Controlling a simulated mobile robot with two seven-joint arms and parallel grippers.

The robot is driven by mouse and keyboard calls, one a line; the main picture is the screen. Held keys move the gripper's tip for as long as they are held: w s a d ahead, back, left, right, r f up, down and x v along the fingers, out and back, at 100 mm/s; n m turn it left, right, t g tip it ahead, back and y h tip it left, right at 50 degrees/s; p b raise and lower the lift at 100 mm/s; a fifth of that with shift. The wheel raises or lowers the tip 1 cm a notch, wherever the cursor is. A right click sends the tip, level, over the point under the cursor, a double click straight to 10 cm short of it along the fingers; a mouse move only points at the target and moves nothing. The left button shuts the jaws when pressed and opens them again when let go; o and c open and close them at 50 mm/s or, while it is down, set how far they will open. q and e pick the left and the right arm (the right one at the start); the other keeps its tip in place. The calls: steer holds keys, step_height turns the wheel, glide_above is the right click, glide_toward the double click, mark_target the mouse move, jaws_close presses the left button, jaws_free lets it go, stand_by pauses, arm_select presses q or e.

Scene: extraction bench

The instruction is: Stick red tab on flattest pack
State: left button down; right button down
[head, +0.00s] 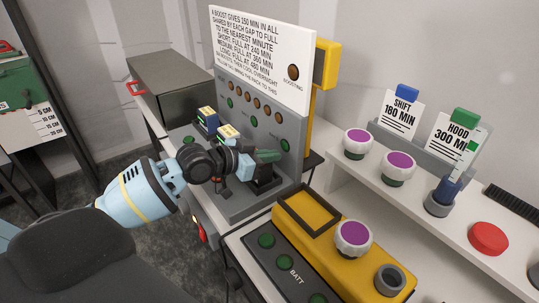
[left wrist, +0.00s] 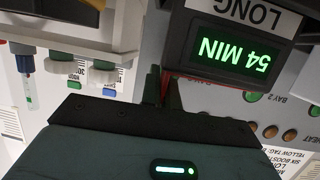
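My left gripper (head: 242,163) is at the grey charger panel (head: 265,128), beside the packs. In the left wrist view a dark pack (left wrist: 232,45) labelled LONG reads 54 MIN in green, upside down and close to the fingers (left wrist: 164,90). The fingers look close together, with a thin dark red edge by them; I cannot tell whether it is a red tab held there. In the head view two packs, one at the left (head: 206,118) and one nearer (head: 228,133), show pale yellow tops; their readings are illegible. My right gripper is out of view.
A white sign with charging rules (head: 262,55) stands above the panel. A yellow BATT box (head: 340,255) is in front. On the right shelf are white-and-purple knobs (head: 398,165), SHIFT (head: 401,115) and HOOD (head: 453,138) cards, and a red button (head: 488,238).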

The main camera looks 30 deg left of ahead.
arm_select(q)
steer(key=shift+f, duration=0.15)
steer(key=c, duration=1.6)
jaws_free()
steer(key=shift+s, duration=0.1)
steer(key=shift+v, duration=3.9)
